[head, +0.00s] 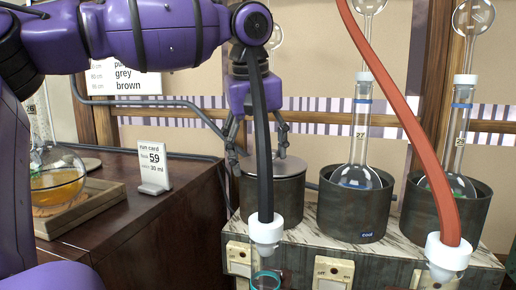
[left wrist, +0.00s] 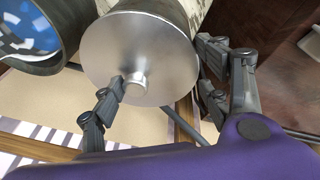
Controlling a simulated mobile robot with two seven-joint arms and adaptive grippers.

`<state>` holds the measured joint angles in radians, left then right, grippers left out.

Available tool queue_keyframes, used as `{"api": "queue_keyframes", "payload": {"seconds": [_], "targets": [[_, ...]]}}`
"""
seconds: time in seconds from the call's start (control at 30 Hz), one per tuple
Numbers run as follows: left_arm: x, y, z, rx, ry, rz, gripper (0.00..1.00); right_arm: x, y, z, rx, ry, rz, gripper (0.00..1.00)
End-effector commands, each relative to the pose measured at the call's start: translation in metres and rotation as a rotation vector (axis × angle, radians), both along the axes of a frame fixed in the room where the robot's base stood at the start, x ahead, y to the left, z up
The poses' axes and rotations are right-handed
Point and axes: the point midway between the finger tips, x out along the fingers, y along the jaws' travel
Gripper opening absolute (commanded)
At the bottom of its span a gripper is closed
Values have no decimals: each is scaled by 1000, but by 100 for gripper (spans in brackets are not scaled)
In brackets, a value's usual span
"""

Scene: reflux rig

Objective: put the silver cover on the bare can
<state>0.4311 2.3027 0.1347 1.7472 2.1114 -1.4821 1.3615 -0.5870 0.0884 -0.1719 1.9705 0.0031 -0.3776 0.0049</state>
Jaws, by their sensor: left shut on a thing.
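The silver cover (head: 292,169) is a flat metal disc with a small knob, lying level across the mouth of the left dark can (head: 287,200). In the left wrist view the cover (left wrist: 150,48) spans the can's mouth; whether it touches the rim all round I cannot tell. My left gripper (head: 258,155) comes down from above and is shut on the cover. In the left wrist view one finger of the gripper (left wrist: 160,68) is at the knob; the exact contact is unclear. In the head view a black hose hides part of the gripper, cover and can. My right gripper is not in view.
The middle can (head: 352,221) and right can (head: 470,213) hold round flasks. Black (head: 263,130) and red (head: 420,145) hoses hang in front. A sign card (head: 153,167) and a wooden tray (head: 95,205) with an amber-filled flask (head: 52,190) are at left.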

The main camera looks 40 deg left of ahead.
Motion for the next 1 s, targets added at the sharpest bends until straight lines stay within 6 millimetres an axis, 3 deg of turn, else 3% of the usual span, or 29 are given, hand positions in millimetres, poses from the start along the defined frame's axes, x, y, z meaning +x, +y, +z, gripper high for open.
{"api": "queue_keyframes", "payload": {"seconds": [0.17,0.2,0.3,0.73,0.87,1.0], "targets": [[0,0,-2,1,-1,-1,41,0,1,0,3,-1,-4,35],[0,0,-2,0,0,-1,74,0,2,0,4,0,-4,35],[0,0,-2,0,0,-1,87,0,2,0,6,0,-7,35],[1,0,2,0,-2,1,88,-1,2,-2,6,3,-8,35],[-1,-1,20,2,-3,0,88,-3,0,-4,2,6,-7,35],[-9,-6,50,2,-5,1,88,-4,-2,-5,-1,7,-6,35]]}}
